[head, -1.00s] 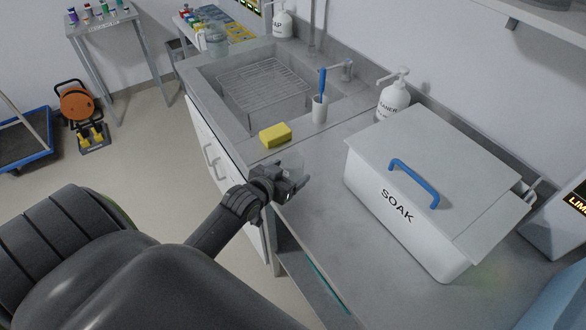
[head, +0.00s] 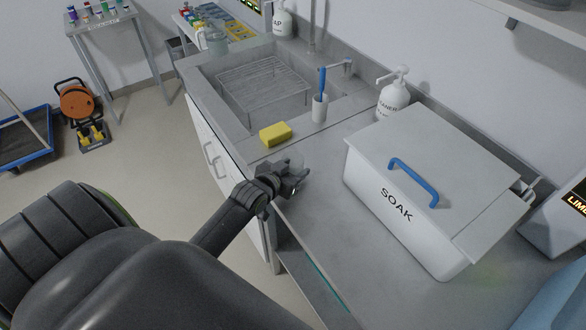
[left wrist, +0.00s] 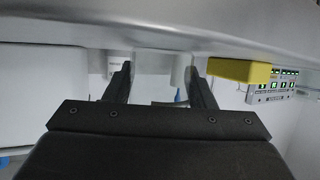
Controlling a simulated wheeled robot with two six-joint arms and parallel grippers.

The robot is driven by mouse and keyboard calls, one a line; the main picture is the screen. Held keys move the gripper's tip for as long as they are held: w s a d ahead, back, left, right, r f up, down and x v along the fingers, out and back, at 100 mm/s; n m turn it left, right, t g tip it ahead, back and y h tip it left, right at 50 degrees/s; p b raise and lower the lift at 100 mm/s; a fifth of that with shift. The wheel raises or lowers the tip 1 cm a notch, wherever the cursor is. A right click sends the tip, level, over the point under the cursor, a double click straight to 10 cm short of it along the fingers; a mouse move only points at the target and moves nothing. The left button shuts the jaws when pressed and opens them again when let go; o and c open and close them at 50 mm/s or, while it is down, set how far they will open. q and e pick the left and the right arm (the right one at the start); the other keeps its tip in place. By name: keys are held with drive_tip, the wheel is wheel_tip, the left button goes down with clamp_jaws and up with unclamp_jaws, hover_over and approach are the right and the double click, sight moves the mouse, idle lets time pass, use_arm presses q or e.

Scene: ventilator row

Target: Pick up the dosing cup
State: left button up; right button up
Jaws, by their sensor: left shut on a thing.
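The dosing cup (head: 294,161) looks like a small, clear, faint shape at the tips of my left gripper (head: 296,178), near the counter's front edge. My left gripper is shut on it. In the left wrist view, the two dark fingers of the left gripper (left wrist: 158,72) stand apart with a pale, see-through area between them; the cup's outline is hard to make out there. I cannot tell whether the cup touches the counter. My right gripper is not in view.
A white SOAK bin (head: 400,215) with a blue-handled lid stands right of the gripper. A yellow sponge (head: 275,134) lies just beyond it. A holder with a blue brush (head: 320,108), a cleaner bottle (head: 393,100) and the sink (head: 225,98) lie farther back.

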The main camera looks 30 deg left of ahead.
use_arm(q)
drive_tip(key=shift+r, duration=0.15)
wheel_tip(320, 180, up, 10)
drive_tip(key=s+d+r+m+g+h+b, duration=0.1)
drive_tip(key=s+d+r+m+h, duration=0.4)
drive_tip(key=s+d, duration=0.6)
drive_tip(key=shift+d+r+m+g+h, duration=0.4)
drive_tip(key=shift+d+r+h, duration=0.3)
drive_tip(key=shift+d+r, duration=0.15)
